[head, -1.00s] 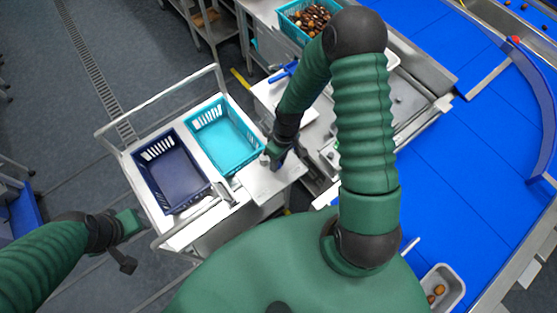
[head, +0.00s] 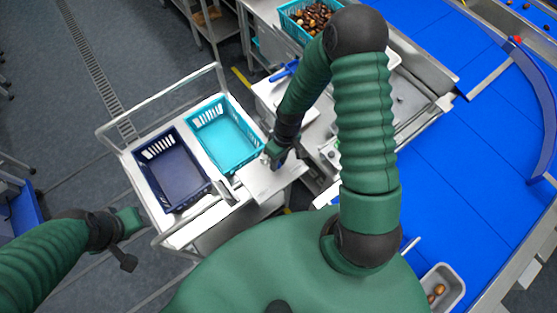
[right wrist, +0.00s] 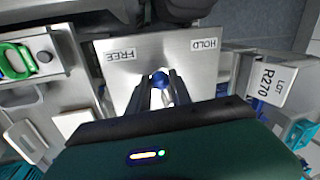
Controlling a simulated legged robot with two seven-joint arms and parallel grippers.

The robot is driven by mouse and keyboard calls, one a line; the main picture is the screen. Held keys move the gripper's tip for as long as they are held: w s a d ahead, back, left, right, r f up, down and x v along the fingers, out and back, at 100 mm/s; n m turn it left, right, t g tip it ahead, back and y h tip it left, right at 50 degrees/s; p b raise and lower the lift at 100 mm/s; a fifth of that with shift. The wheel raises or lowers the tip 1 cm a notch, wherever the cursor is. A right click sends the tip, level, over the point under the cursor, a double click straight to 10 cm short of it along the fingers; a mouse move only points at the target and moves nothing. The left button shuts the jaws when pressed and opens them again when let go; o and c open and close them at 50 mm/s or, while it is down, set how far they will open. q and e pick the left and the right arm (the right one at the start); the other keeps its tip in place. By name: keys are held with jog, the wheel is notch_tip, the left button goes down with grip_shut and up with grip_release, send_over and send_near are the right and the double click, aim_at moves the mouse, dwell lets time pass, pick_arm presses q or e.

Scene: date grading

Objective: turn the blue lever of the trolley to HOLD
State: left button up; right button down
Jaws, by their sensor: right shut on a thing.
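The trolley (head: 127,152) stands left of centre in the head view, with a metal lever plate (head: 262,187) at its right end. In the right wrist view the plate (right wrist: 190,67) carries a FREE label (right wrist: 123,54) on the left and a HOLD label (right wrist: 203,45) on the right, both upside down. The blue lever's (right wrist: 160,79) round end shows between my right fingers, between the two labels. My right gripper (right wrist: 161,88) is shut on it. It also shows over the plate in the head view (head: 275,160). My left gripper (head: 131,222) is beside the trolley's near left side; its fingers are unclear.
A navy crate (head: 148,187) and a turquoise crate (head: 197,127) stand on the trolley, both empty. A LOT R270 card (right wrist: 269,79) is right of the plate in the wrist view. A blue conveyor (head: 470,170) fills the right. Open floor (head: 60,120) lies left.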

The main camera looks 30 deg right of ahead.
jog(key=shift+w, duration=0.15)
dwell(0.6)
jog(key=c, duration=1.5)
grip_release()
jog(key=o, duration=0.3)
jog(key=shift+a, duration=0.1)
jog(key=d+r, duration=0.1)
jog(key=r, duration=0.4)
jog(key=d+r+b, duration=0.1)
jog(key=r, duration=0.5)
jog(key=d+r+b, duration=0.1)
jog(key=r, duration=0.4)
jog(key=shift+w+r, duration=0.2)
jog(key=shift+w, duration=0.2)
jog(key=shift+c, duration=0.4)
